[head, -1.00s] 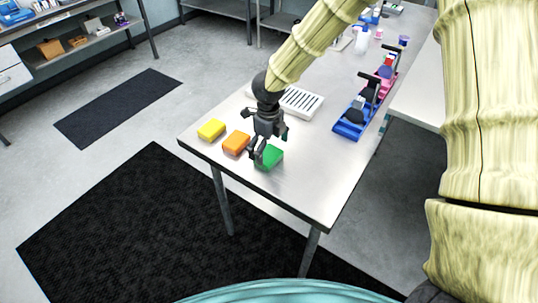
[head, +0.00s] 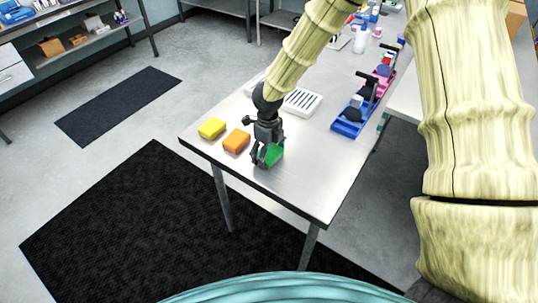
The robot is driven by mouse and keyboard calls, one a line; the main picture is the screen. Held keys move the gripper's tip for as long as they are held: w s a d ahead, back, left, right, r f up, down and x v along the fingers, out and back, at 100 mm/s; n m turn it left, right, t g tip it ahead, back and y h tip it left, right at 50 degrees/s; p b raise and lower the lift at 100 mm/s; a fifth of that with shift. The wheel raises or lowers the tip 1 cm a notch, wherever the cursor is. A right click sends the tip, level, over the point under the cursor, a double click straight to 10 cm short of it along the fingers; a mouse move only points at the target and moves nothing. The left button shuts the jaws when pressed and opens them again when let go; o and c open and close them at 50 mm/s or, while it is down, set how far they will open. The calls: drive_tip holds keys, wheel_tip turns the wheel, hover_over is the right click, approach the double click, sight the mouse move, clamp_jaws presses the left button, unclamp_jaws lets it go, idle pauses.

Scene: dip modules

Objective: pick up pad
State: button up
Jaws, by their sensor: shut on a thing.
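Three coloured pads are in a row near the front left edge of the table (head: 305,185) in the head view. The yellow pad (head: 212,128) is at the left and the orange pad (head: 237,141) is in the middle; both lie free. The green pad (head: 273,154) is at the right. My gripper (head: 267,155) points down and is shut on the green pad, with its fingers at the pad's left part and partly hiding it. I cannot tell whether the pad is clear of the table top.
A white slotted tray (head: 301,101) lies behind my gripper. A blue rack (head: 347,130) and a pink rack (head: 381,76) stand along the right edge. Bottles (head: 361,40) are at the far end. The table's front right is bare.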

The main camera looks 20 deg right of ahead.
drive_tip(key=shift+w+f, duration=0.15)
drive_tip(key=shift+w, duration=0.1)
drive_tip(key=shift+r+b, duration=0.55)
drive_tip(key=shift+r, duration=0.35)
drive_tip(key=shift+r+b, duration=0.5)
drive_tip(key=shift+r, duration=0.4)
drive_tip(key=s+b, duration=0.1)
drive_tip(key=s, duration=0.4)
drive_tip(key=s+d+r+b, duration=0.1)
drive_tip(key=s+b, duration=0.1)
drive_tip(key=s, duration=0.3)
drive_tip(key=s+d+b, duration=0.1)
drive_tip(key=s, duration=0.5)
drive_tip(key=shift+d+r+b, duration=0.15)
drive_tip(key=shift+r+b, duration=0.15)
